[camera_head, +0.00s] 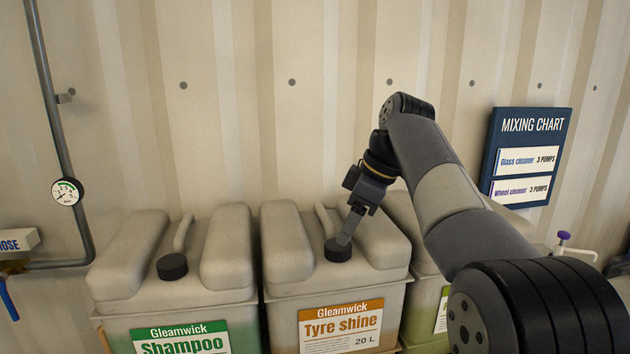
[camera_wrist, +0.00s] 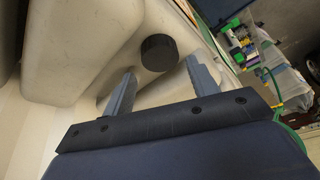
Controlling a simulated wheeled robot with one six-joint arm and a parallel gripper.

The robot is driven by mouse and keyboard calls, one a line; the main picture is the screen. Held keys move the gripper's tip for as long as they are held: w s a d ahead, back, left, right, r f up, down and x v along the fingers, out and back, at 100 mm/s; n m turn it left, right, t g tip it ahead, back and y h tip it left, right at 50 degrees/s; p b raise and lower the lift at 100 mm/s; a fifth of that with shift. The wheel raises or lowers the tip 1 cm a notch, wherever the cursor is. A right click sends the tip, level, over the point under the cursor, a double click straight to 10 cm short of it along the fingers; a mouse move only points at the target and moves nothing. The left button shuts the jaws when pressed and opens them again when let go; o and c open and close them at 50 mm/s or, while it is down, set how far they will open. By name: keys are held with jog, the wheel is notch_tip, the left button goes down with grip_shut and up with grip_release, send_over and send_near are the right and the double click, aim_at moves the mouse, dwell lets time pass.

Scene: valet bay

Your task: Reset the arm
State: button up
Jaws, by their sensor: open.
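My arm reaches from the lower right over the containers in the head view. My gripper (camera_head: 345,238) points down beside the black cap of the Tyre shine container (camera_head: 285,250). In the wrist view my gripper (camera_wrist: 158,88) has its two fingers apart, with nothing between the tips. The black cap (camera_wrist: 159,52) of a pale container (camera_wrist: 75,45) lies just beyond the fingertips. I cannot tell whether a finger touches the cap or the container.
The Shampoo container (camera_head: 130,260) stands to the left, and another container (camera_head: 428,295) is partly hidden behind my arm. A pressure gauge (camera_head: 67,192) sits on a wall pipe. The mixing chart (camera_head: 530,150) hangs at right.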

aim_at(337, 246)
jog(key=x, duration=0.4)
jog(key=shift+a+f, duration=0.15)
jog(key=shift+f, duration=0.05)
jog(key=m+t, duration=0.1)
jog(key=m, duration=0.1)
jog(key=m+t, duration=0.1)
jog(key=m, duration=0.2)
jog(key=shift+s+h, duration=0.15)
jog(key=shift+h, duration=0.25)
jog(key=m+h, duration=0.1)
jog(key=m, duration=0.1)
jog(key=m+t, duration=0.1)
jog(key=m, duration=0.2)
jog(key=shift+a+h, duration=0.2)
jog(key=shift+h, duration=0.2)
jog(key=m+h, duration=0.1)
jog(key=m, duration=0.1)
jog(key=m+h, duration=0.1)
jog(key=m, duration=0.2)
jog(key=shift+a, duration=0.1)
jog(key=shift+a+m+h, duration=0.1)
jog(key=shift+m+h, duration=0.35)
jog(key=shift+m, duration=0.9)
jog(key=shift+a+m+h, duration=0.1)
jog(key=shift+m+h, duration=0.35)
jog(key=shift+m, duration=0.9)
jog(key=shift+d, duration=0.1)
